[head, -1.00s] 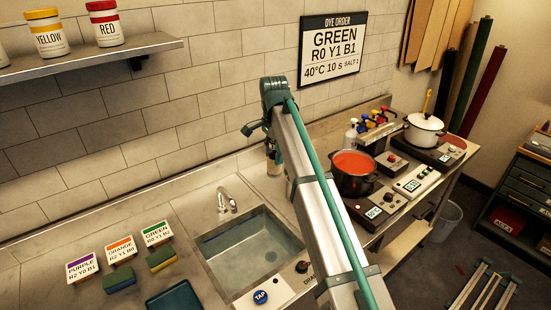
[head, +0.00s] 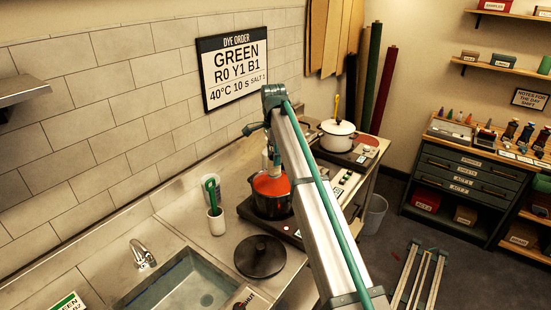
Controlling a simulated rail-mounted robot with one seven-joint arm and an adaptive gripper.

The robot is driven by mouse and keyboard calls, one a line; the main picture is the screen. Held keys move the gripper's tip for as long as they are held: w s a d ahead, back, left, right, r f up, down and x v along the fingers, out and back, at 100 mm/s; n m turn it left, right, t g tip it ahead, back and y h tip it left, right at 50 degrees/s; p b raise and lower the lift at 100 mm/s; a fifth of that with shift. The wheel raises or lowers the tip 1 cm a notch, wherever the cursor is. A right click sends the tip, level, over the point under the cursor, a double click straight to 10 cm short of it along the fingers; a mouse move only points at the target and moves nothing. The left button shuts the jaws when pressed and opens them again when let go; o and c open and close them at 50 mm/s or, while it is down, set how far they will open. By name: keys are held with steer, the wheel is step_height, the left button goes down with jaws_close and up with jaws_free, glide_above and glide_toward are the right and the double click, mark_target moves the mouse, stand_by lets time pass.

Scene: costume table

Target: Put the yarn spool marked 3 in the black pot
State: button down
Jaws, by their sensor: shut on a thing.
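The black pot (head: 272,202) stands on a dark hotplate on the counter, open, with orange-red contents showing. Its black lid (head: 260,256) lies on the counter in front of it. My gripper (head: 274,170) hangs down from the arm's far end and appears over the pot, partly covered by my arm. It is small in the picture. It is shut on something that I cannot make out. I cannot pick out a yarn spool marked 3 in the head view.
A white cup (head: 216,222) with green-handled tools stands left of the pot. The sink (head: 180,285) is nearer. A white pot (head: 337,135) stands farther back. A sign (head: 238,70) hangs on the wall. My arm hides counter space right of the black pot.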

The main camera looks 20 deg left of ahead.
mark_target(274, 170)
steer(key=shift+r, duration=0.15)
steer(key=shift+f+b, duration=1.6)
steer(key=shift+f, duration=1.55)
steer(key=shift+f+b, duration=0.6)
steer(key=shift+f, duration=2.45)
steer(key=shift+f, duration=0.45)
steer(key=c, duration=0.5)
jaws_free()
steer(key=shift+o, duration=0.2)
steer(key=o, duration=0.4)
steer(key=shift+c, duration=0.2)
